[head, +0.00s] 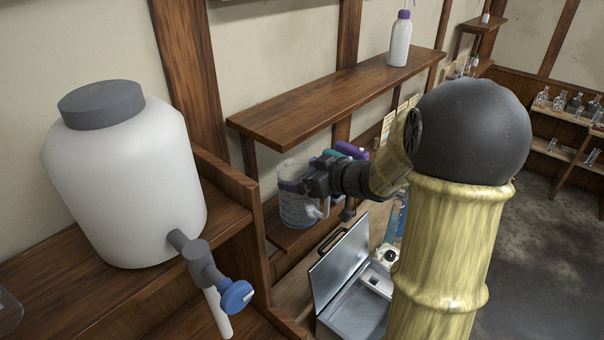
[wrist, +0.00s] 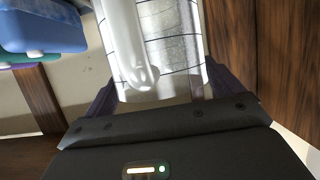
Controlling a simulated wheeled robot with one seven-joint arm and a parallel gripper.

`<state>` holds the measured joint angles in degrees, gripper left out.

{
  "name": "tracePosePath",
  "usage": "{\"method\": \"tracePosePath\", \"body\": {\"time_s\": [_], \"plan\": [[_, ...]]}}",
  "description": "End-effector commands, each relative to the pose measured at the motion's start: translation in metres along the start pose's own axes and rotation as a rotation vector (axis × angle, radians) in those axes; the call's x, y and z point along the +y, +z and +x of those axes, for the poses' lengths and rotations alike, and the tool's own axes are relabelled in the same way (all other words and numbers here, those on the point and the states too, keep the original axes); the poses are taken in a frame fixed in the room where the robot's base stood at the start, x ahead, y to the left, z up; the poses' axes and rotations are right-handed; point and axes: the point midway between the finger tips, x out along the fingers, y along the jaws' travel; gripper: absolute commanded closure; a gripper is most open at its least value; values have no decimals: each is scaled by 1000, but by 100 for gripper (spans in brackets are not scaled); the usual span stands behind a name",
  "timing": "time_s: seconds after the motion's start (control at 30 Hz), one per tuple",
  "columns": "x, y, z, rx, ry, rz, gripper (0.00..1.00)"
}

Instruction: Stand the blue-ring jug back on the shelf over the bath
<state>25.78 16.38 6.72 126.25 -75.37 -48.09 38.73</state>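A clear jug (head: 297,208) with dark graduation lines and a pale handle is at the end of my arm in the head view. In the wrist view the jug (wrist: 178,55) fills the space between the fingers of my gripper (wrist: 160,90), which touch its sides. In the head view my gripper (head: 291,186) is partly hidden by my wrist. A blue ring on the jug cannot be made out clearly. The jug looks upright, over or on a low wooden shelf (head: 284,238); contact is unclear. A metal box with a raised lid (head: 340,262), perhaps the bath, stands below right.
A higher wooden shelf (head: 335,98) carries a purple-capped bottle (head: 400,40); its left part is bare. Teal and purple items sit behind my gripper. A big white carboy (head: 125,180) with a blue tap (head: 236,295) stands at left.

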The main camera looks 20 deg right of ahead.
Motion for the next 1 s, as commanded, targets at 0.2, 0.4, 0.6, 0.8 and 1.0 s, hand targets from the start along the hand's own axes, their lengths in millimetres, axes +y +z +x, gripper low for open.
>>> {"method": "tracePosePath", "body": {"time_s": [0.2, 0.4, 0.6, 0.8, 1.0], "plan": [[0, 0, -6, 1, 0, 0, 9], [0, -1, -11, 1, 1, 1, 9], [0, 0, -14, 1, 1, 1, 9], [0, 0, -13, 1, 0, 1, 6], [0, 0, -13, 0, 0, 1, 0]]}}
